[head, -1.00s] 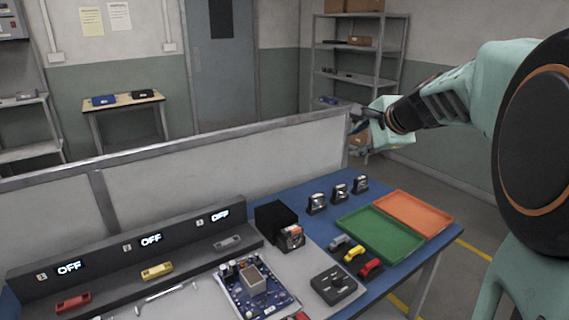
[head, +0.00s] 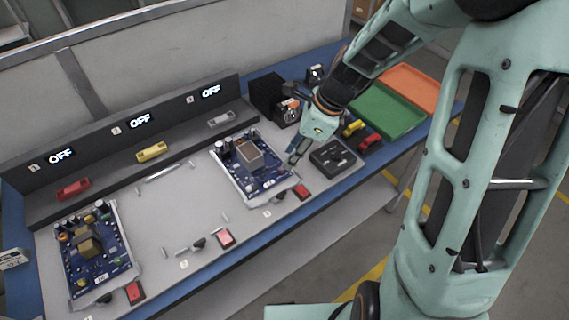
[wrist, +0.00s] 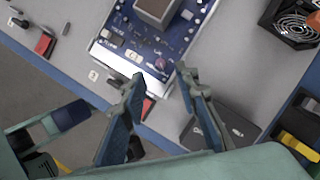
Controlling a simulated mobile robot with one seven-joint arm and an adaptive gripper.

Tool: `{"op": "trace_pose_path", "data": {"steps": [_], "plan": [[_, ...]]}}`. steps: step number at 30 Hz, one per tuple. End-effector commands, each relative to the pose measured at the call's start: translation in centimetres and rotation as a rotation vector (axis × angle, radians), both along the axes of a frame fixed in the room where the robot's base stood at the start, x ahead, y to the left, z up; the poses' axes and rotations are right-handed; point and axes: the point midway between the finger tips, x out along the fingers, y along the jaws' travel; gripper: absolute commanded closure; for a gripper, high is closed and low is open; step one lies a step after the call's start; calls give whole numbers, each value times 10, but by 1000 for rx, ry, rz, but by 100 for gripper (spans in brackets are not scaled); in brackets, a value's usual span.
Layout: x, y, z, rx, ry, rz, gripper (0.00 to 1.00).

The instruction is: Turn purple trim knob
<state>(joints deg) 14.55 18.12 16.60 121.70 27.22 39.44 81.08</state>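A blue circuit board (head: 233,178) lies at the right part of the grey work surface, and it also shows in the wrist view (wrist: 128,38). A small purplish round part (wrist: 161,63), which looks like the purple trim knob, sits near the board's front edge in the wrist view. I cannot make it out in the head view. My gripper (head: 294,158) is over the board's right edge. In the wrist view my gripper (wrist: 161,76) is open and empty, its two blue-grey fingers apart, with the purplish part between and just beyond the tips.
A second board (head: 112,252) lies at the left. Red buttons (head: 225,237) line the front edge. A black tool tray (head: 325,163) and a black fan box (head: 268,93) stand close to my gripper. Green (head: 408,118) and orange (head: 428,85) trays are behind my arm. The middle surface is mostly clear.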

Motion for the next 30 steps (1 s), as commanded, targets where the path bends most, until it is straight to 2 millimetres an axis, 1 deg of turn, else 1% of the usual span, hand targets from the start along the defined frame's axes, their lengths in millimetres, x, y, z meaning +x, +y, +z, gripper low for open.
{"op": "trace_pose_path", "data": {"steps": [1, 3, 6, 9, 13, 20, 28, 30], "plan": [[0, 4, -12, 1, 4, 1, 71], [1, 9, -22, 2, 3, 2, 71], [2, 14, -34, 1, 2, 1, 71], [4, 17, -42, 0, 0, 1, 71], [4, 19, -46, 1, -2, 0, 71], [5, 19, -46, -1, -3, 0, 71], [5, 19, -46, -1, -3, 0, 100], [5, 19, -46, -1, -3, 0, 100]]}}
